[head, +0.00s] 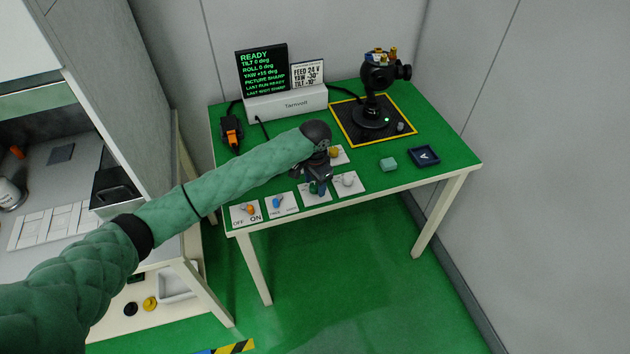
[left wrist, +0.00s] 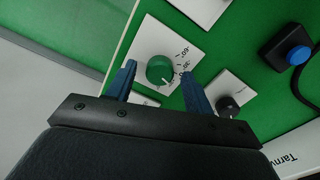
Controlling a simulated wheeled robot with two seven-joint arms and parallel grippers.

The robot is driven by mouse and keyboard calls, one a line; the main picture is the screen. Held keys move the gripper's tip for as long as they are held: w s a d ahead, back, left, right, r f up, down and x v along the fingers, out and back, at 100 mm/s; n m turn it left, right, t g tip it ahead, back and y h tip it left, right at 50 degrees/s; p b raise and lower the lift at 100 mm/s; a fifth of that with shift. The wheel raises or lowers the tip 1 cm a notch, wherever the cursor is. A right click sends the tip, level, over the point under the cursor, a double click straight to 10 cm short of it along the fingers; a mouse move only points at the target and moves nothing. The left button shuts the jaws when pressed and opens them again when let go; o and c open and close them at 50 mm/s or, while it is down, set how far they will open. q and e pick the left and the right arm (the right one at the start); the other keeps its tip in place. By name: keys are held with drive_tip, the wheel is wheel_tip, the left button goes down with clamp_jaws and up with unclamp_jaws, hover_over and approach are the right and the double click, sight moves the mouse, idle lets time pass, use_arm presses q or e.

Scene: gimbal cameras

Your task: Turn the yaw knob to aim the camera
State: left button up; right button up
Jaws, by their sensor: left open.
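In the left wrist view a round green knob (left wrist: 160,70) with a white pointer line sits on a white plate (left wrist: 185,42) with degree marks, among them -60 and -30. Its name is not readable. My left gripper (left wrist: 158,77) is open, with one blue finger on each side of the knob; contact cannot be told. In the head view the left gripper (head: 318,186) points down over the front panel and partly hides the green knob. The gimbal camera (head: 377,78) stands on a black pad at the back right. The display (head: 262,70) reads READY, YAW +15 deg.
A card (head: 307,74) reads FEED 24 V, YAW -30, TILT -10.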

use_arm(q)
drive_tip(key=shift+s, duration=0.1)
drive_tip(key=shift+c, duration=0.2)
drive_tip(key=c, duration=0.9)
drive_tip(key=shift+r, duration=0.1)
drive_tip(key=shift+c, duration=0.2)
use_arm(e)
drive_tip(key=shift+r, duration=0.15)
use_arm(q)
drive_tip(key=shift+m+p, duration=0.35)
drive_tip(key=shift+m, duration=0.15)
drive_tip(key=shift+m+p, duration=0.35)
drive_tip(key=shift+m, duration=0.65)
use_arm(e)
drive_tip(key=shift+s+d+f, duration=0.2)
drive_tip(key=shift+f, duration=0.3)
drive_tip(key=shift+s+d+f, duration=0.15)
drive_tip(key=shift+s+f, duration=0.05)
drive_tip(key=shift+f, duration=0.25)
drive_tip(key=shift+s+d+f, duration=0.2)
drive_tip(key=shift+f, duration=0.3)
use_arm(q)
drive_tip(key=o, duration=1)
use_arm(e)
drive_tip(key=shift+d, duration=0.1)
drive_tip(key=shift+s, duration=0.1)
